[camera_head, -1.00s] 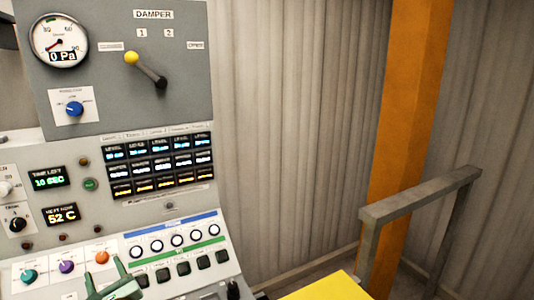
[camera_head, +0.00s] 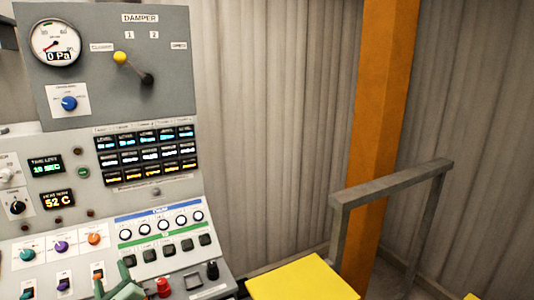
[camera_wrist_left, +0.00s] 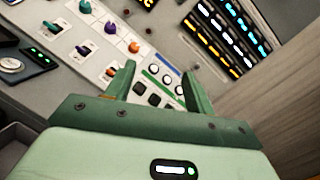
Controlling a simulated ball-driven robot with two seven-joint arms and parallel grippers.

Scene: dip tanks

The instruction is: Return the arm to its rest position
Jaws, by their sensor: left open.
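My left gripper (camera_head: 112,280) shows at the bottom of the head view, in front of the lower part of the control panel. It is green, and only its fingers and top show. In the left wrist view, its two fingers (camera_wrist_left: 160,82) stand apart with nothing between them. Behind them is the panel with its white round buttons and dark square keys. The gripper looks clear of the panel, though the exact gap is hard to judge. My right gripper is not in view.
The grey control panel (camera_head: 90,205) fills the left, with a yellow-knobbed damper lever (camera_head: 120,58), gauge (camera_head: 55,42) and several knobs. A red knob (camera_head: 163,288) sits near the gripper. A yellow block (camera_head: 300,280), grey railing (camera_head: 390,185) and orange column (camera_head: 383,100) stand at right.

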